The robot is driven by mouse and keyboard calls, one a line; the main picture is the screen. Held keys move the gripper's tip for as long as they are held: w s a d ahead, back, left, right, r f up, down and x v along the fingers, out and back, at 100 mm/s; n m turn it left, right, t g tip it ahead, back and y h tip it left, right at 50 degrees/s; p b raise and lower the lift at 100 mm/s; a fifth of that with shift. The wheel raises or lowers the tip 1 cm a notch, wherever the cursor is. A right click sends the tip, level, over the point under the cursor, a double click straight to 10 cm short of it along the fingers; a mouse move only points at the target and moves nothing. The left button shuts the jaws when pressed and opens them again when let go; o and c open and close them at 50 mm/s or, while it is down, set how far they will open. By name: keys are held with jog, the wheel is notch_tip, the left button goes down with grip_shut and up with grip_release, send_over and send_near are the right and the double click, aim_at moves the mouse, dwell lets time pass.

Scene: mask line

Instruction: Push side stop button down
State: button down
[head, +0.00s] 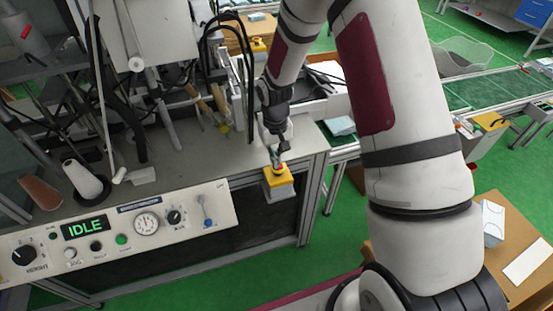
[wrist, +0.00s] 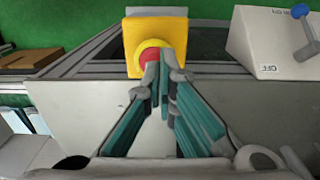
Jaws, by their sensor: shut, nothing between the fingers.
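The side stop button is a red round button (wrist: 149,55) on a yellow box (wrist: 140,29) with a pale base. In the head view the yellow box (head: 278,178) sits at the right front corner of the machine table. My gripper (head: 276,162) is shut and empty, and its fingertips are right at the red button. In the wrist view the teal-padded fingers of my gripper (wrist: 164,62) overlap the button's lower right part and hide some of it. I cannot tell whether the tips touch the button or whether it is pressed in.
A control panel (head: 120,235) with dials, a blue-tipped lever and a green IDLE display (head: 86,227) stands left of the button. Thread cones (head: 85,180) and cables are behind it. A cardboard box (head: 515,240) is at the right. Green floor is open below.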

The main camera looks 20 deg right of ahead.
jog(key=shift+f, duration=0.4)
jog(key=shift+f+b, duration=0.3)
jog(key=shift+f, duration=0.55)
jog(key=shift+s+f, duration=0.2)
jog(key=shift+r, duration=0.1)
notch_tip(320, 180, up, 15)
jog(key=shift+w, duration=0.3)
jog(key=shift+a, duration=0.1)
